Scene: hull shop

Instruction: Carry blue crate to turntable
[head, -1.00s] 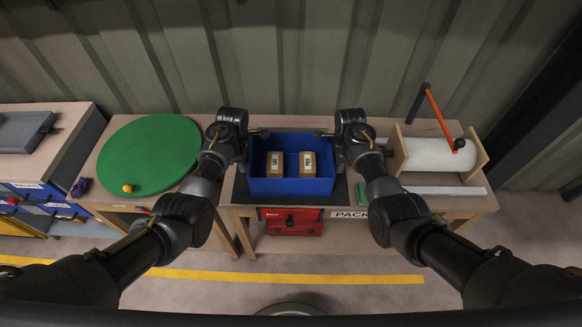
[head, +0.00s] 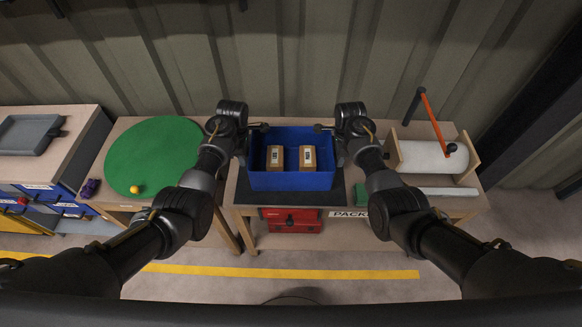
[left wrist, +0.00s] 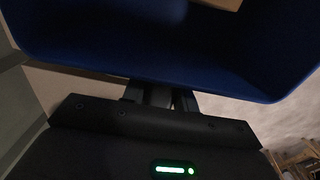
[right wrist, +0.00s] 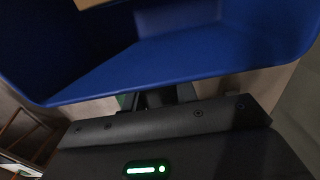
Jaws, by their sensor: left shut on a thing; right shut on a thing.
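The blue crate (head: 290,181) is over the dark mat of the packing table in the head view, with two brown boxes inside. My left gripper (head: 262,127) is shut on its left wall, and my right gripper (head: 322,127) is shut on its right wall. The crate wall also shows close up in the left wrist view (left wrist: 100,50) and the right wrist view (right wrist: 180,65). I cannot tell whether the crate's underside touches the mat. The green round turntable (head: 150,150) is on the table to the left, with a yellow knob (head: 136,190) near its front edge.
A white roll (head: 428,157) with an orange-handled lever (head: 433,120) stands on the right of the packing table. A green block (head: 384,181) lies beside the crate. A purple item (head: 90,187) sits left of the turntable. A gap separates the two tables.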

